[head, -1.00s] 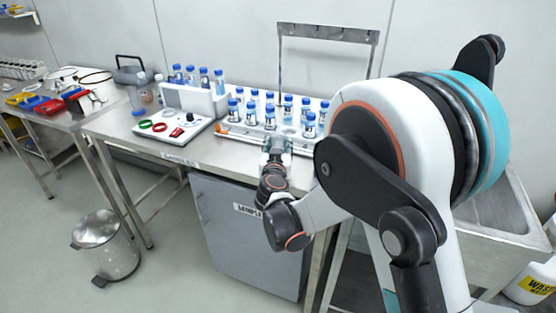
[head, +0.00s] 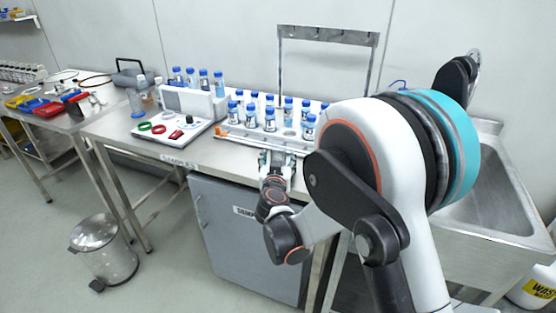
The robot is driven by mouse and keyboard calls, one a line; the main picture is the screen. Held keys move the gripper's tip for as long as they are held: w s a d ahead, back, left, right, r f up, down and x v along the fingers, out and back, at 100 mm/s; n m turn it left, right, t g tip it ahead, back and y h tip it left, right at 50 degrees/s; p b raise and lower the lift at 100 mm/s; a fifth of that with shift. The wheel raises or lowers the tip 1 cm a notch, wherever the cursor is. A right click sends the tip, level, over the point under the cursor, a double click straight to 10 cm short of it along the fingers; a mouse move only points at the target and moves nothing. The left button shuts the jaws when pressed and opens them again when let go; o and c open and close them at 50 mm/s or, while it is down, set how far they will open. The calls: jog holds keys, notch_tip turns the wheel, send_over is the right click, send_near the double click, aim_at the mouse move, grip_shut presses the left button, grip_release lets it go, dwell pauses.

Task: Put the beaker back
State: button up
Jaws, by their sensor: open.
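My gripper (head: 276,160) is open at the front edge of the steel bench (head: 211,155), just in front of a white rack of blue-capped bottles. Its fingers are small in the picture, and I see nothing held between them. I cannot pick out a beaker for certain. A clear vessel (head: 136,101) stands at the back left of the bench, well left of my gripper, and may be glassware. My arm hides the right end of the bench.
Blue-capped bottles (head: 270,119) stand close together beyond my gripper, with an orange-tipped rod (head: 238,136) before them. A white instrument (head: 172,131) is to their left. A metal hook frame (head: 328,35) rises behind. A sink (head: 490,198) is at right, a bin (head: 103,248) on the floor.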

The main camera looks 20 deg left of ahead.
jog(key=shift+s+r, duration=0.1)
jog(key=shift+r, duration=0.05)
jog(key=p+v, duration=0.3)
jog(key=v, duration=0.9)
jog(key=shift+p, duration=0.35)
dwell(0.8)
